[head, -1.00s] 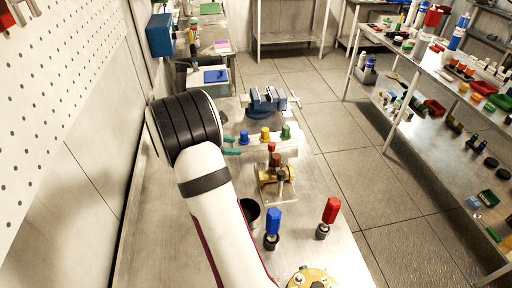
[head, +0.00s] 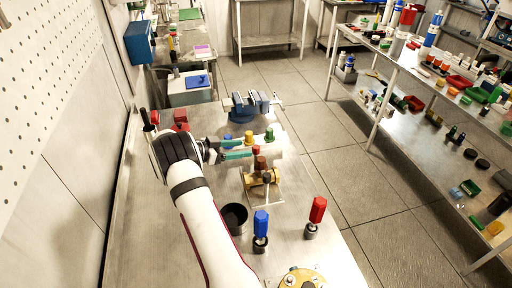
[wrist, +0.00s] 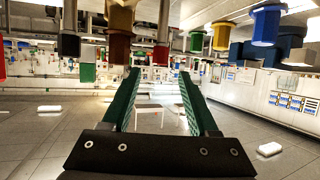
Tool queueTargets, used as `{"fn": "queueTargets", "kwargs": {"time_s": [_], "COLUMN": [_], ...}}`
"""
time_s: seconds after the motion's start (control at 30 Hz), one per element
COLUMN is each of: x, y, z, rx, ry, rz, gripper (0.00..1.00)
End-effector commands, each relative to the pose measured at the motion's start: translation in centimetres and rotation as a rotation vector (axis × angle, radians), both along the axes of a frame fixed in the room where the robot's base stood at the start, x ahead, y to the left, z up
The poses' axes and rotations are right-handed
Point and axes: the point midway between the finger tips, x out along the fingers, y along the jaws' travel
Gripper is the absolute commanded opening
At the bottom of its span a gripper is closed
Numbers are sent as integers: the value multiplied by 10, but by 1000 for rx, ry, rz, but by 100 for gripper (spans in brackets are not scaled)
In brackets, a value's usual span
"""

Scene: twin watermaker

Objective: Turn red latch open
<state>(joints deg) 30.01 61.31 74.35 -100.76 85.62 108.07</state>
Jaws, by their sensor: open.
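A red knob (head: 256,150) stands above a brass valve body (head: 262,178) on the bench, with a brown piece just below it. A red hexagonal handle (head: 317,210) stands upright on a dark base nearer the front. I cannot tell for sure which of these is the red latch. My gripper (head: 246,149) has teal fingers, is open and points right; its tips are close to the red knob, contact unclear. In the wrist view the gripper (wrist: 159,73) shows its fingers spread with nothing between them.
A blue handle (head: 261,223) and a dark cup (head: 234,217) stand near the front. Yellow (head: 249,137) and green (head: 269,134) knobs stand behind the gripper. A blue vise (head: 247,107) is farther back. A pegboard wall (head: 50,90) bounds the left; tiled floor lies right.

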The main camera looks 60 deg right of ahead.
Motion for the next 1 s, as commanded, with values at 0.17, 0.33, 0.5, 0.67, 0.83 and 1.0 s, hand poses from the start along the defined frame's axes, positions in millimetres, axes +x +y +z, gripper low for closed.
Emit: {"fn": "queueTargets", "kwargs": {"time_s": [0.17, 0.33, 0.5, 0.67, 0.83, 1.0], "x": [-17, -26, -29, -29, -29, -29], "y": [-33, -51, -57, -57, -57, -56], "z": [-15, -24, -27, -26, -26, -26], "rx": [1, 1, 1, 2, 2, 2], "ry": [2, 0, 0, 1, 1, 1], "rz": [-1, -1, 1, 2, 2, 2], "gripper": [60, 60, 60, 60, 38, 8]}}
